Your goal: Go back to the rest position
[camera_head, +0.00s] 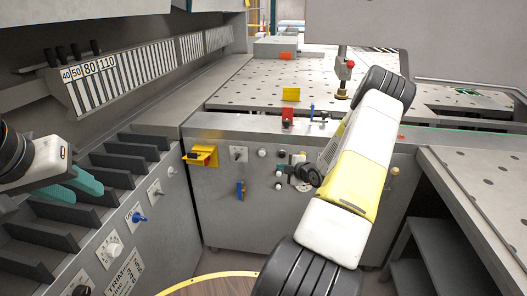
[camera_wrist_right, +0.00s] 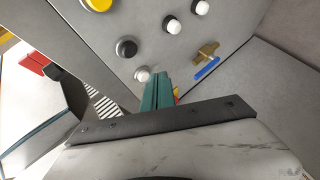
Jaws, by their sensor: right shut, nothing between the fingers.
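My left gripper (camera_head: 88,188), with teal fingers, is at the left edge of the head view, over the dark slotted rack. I cannot tell whether its fingers are apart, and no object shows in them. My right arm, white and yellow, crosses the middle of the head view, but its fingers are hidden there. In the right wrist view the teal fingers of my right gripper (camera_wrist_right: 158,92) are together and empty. They point at a grey control panel (camera_wrist_right: 105,45) with knobs and buttons; I cannot tell the gap to it.
The slotted rack (camera_head: 105,185) and a knob panel stand at the left. The front cabinet (camera_head: 225,205) carries knobs and a yellow switch (camera_head: 203,156). A perforated table (camera_head: 245,92) lies behind, another table (camera_head: 480,185) at the right. Dark steps (camera_head: 430,240) stand below the right table.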

